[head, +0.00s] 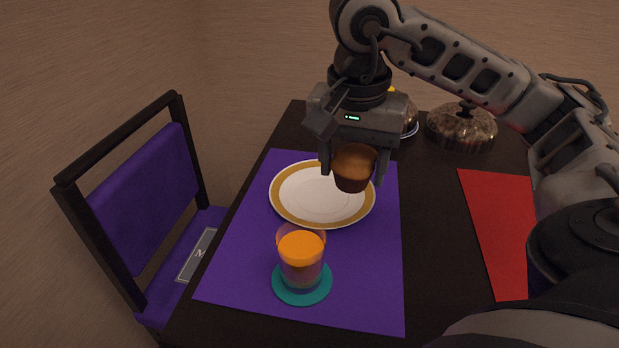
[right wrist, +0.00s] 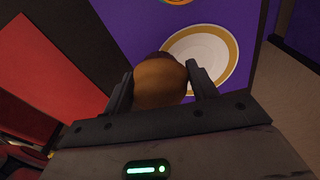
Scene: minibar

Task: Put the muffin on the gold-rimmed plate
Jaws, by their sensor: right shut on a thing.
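The muffin (head: 353,168) is brown with a darker base. My right gripper (head: 352,172) is shut on it and holds it upright over the right part of the gold-rimmed plate (head: 310,204). The plate is white with a gold band and lies on a purple mat; no food shows on it. In the right wrist view, the muffin (right wrist: 160,82) sits between the two fingers and hides part of the plate (right wrist: 212,50). My left gripper is not in view.
A glass of orange drink (head: 301,258) stands on a teal coaster (head: 302,293) in front of the plate, on the purple mat (head: 367,290). A red mat (head: 497,225) lies at right. A glass dome (head: 461,128) stands behind. A purple chair (head: 143,202) is at left.

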